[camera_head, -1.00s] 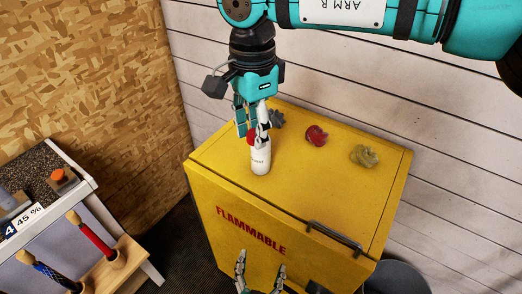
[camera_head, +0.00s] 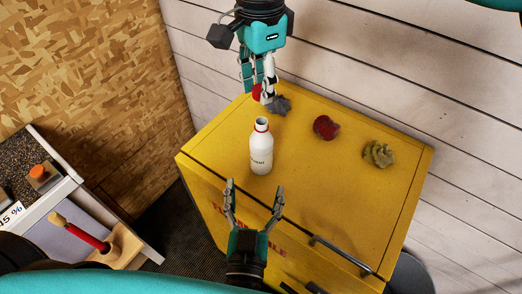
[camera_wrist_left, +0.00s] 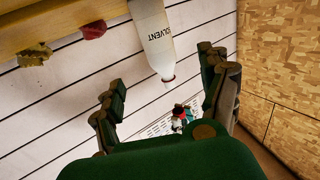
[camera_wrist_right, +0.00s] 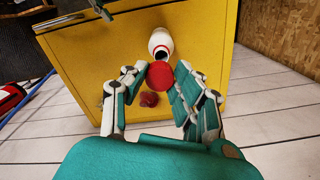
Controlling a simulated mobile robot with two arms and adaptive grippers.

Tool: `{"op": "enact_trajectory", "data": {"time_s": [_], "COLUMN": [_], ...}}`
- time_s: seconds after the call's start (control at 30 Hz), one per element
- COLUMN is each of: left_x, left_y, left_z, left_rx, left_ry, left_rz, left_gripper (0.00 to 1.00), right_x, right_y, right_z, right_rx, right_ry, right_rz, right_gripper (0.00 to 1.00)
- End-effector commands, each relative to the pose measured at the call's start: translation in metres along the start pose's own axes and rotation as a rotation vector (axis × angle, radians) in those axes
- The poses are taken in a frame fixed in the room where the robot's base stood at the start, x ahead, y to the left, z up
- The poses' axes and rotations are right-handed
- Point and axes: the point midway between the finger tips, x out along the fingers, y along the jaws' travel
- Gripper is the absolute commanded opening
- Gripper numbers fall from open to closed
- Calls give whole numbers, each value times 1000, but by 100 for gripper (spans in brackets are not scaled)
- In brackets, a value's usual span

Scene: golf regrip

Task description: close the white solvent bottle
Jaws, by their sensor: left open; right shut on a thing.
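The white solvent bottle (camera_head: 261,153) stands upright on the yellow cabinet, its mouth open with a red ring at the neck. It also shows, upside down, in the left wrist view (camera_wrist_left: 152,38) and in the right wrist view (camera_wrist_right: 161,44). My right gripper (camera_head: 260,97) is shut on the red cap (camera_head: 256,92), behind and above the bottle. The cap shows between its fingers in the right wrist view (camera_wrist_right: 159,75). My left gripper (camera_head: 254,190) is open, in front of the bottle, its fingers spread and apart from it.
The yellow cabinet (camera_head: 320,205) has a dark handle (camera_head: 342,256) at its front. A grey crumpled rag (camera_head: 280,105), a red one (camera_head: 326,127) and a yellowish one (camera_head: 378,154) lie on top. A bench stand with a red-handled tool (camera_head: 88,236) is at left.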

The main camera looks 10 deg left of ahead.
Motion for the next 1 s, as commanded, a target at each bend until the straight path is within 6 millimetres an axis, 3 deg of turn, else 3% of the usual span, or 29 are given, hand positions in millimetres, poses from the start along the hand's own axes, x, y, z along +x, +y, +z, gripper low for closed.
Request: {"op": "enact_trajectory", "data": {"time_s": [0.6,0.8,1.0], "left_x": [101,115,117], "left_y": [0,0,0], "left_z": [-1,0,0], "left_rx": [0,-1,0], "left_ry": [4,1,1], "left_rz": [-1,-1,0], "left_gripper": [78,78,78], "right_x": [0,0,0], "right_y": [0,0,0], "right_z": [0,0,0], "right_rx": [1,1,1], "right_ry": [0,0,0], "right_rz": [0,0,0], "right_gripper": [17,17,17]}}
